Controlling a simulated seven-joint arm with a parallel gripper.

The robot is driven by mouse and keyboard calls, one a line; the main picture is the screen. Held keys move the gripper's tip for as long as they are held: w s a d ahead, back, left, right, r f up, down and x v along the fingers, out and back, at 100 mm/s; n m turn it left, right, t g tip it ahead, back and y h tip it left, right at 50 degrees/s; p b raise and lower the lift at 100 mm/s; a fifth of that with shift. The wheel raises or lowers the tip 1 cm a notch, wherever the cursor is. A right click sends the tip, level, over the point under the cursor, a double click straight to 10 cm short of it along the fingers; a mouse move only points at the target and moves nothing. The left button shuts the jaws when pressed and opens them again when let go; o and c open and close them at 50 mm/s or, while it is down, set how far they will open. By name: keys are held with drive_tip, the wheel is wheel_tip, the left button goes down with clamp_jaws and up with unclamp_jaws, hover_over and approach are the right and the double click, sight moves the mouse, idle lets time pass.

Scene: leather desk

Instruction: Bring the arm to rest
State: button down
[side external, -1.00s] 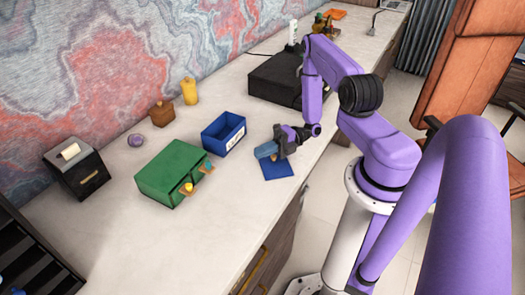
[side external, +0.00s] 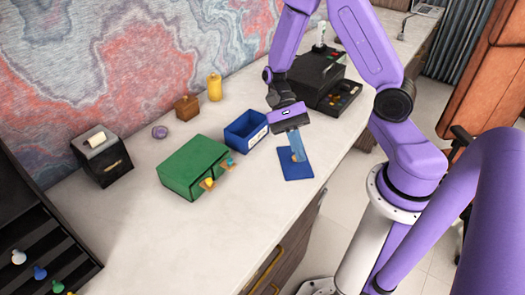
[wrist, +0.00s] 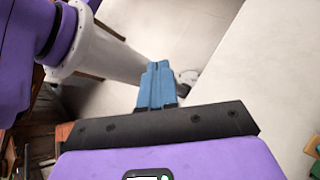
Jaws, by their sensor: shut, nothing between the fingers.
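My gripper (side external: 301,159) shows in the side view with its blue fingers together and pointing down. The fingertips overlap the blue mat (side external: 299,174) in the picture; I cannot tell how high above it they are. A small tan thing (side external: 295,156) shows beside the fingertips, partly hidden by them. In the wrist view my gripper (wrist: 158,66) has its blue fingers pressed together with nothing between them. Pale floor and a light surface lie behind the fingers there.
A blue bin (side external: 245,132) and a green drawer box (side external: 193,168) with knobs stand left of my gripper. A black machine (side external: 318,80) stands behind it. A yellow bottle (side external: 214,88), brown box (side external: 187,107) and black box (side external: 101,158) line the wall. The front left desktop is clear.

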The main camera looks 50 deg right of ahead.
drive_tip(key=s+a+r+n+t+h, duration=0.1)
drive_tip(key=s+r+n+t, duration=0.3)
drive_tip(key=n, duration=0.8)
drive_tip(key=s+a+r+n+t+h, duration=0.1)
drive_tip(key=s+r+n+t+h, duration=0.3)
drive_tip(key=n, duration=0.8)
drive_tip(key=shift+s+r+t, duration=0.3)
drive_tip(key=shift+r+t, duration=0.3)
drive_tip(key=shift+r, duration=0.15)
